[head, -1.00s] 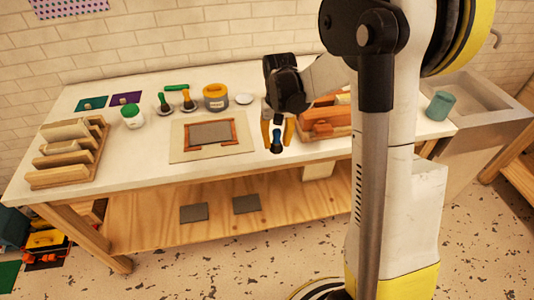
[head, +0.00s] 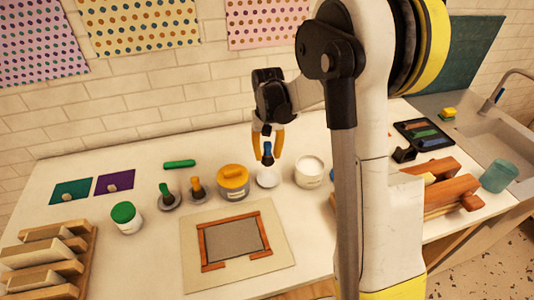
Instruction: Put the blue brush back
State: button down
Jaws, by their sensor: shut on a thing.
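My gripper (head: 267,148) is shut on the blue brush (head: 267,151), which hangs roughly upright between the yellow fingers. To the left, a green brush (head: 164,189) and an orange brush (head: 197,187) stand upright in small grey round holders.
The yellow-lidded jar (head: 233,180) is close left of the dish, and an open white tub (head: 309,173) close right. A board with a wooden frame (head: 265,235) lies in front. A green-lidded jar (head: 125,215), a wooden rack (head: 82,262) and a sink (head: 478,140) are farther off.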

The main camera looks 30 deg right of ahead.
jog(key=shift+s+f+b, duration=0.2)
jog(key=shift+f+b, duration=0.45)
jog(key=shift+f, duration=0.25)
jog(key=shift+w+f+b, duration=0.1)
jog(key=shift+f+b, duration=1.95)
jog(key=shift+f, duration=0.9)
jog(key=shift+f+b, duration=0.45)
jog(key=shift+f, duration=0.15)
jog(key=c, duration=0.9)
grip_release()
jog(key=shift+c, duration=0.2)
jog(key=shift+o, duration=0.5)
jog(key=o, duration=0.4)
jog(key=shift+r, duration=0.15)
